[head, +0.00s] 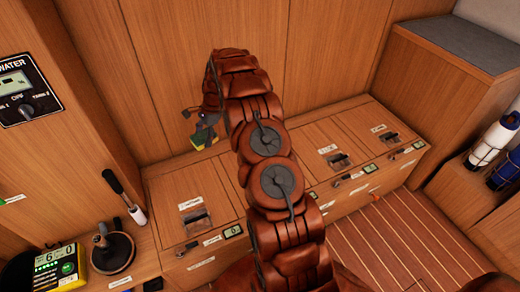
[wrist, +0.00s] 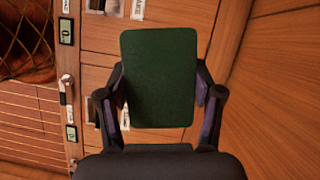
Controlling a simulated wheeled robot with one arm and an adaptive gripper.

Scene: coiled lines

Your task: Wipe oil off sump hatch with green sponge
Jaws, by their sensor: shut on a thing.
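My gripper (head: 205,132) is up near the back wall, above the row of wooden hatches, and partly hidden by my arm in the head view. It is shut on the green sponge (wrist: 158,77), which fills the space between the two fingers in the wrist view. In the head view the sponge shows as a small patch of green and yellow. The wooden locker top holds several labelled hatches with metal latches, at the left (head: 190,195), and at the right (head: 330,143) and (head: 375,120). Their labels are too small to read, so I cannot tell which is the sump hatch. No oil is clearly visible.
A black-handled white tool (head: 128,200), a dark winch-like fitting (head: 112,250) and a yellow-black meter (head: 58,268) stand at the left. A water panel (head: 25,90) is on the left wall. White and blue bottles (head: 492,145) are racked at the right. The striped floor (head: 410,240) is clear.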

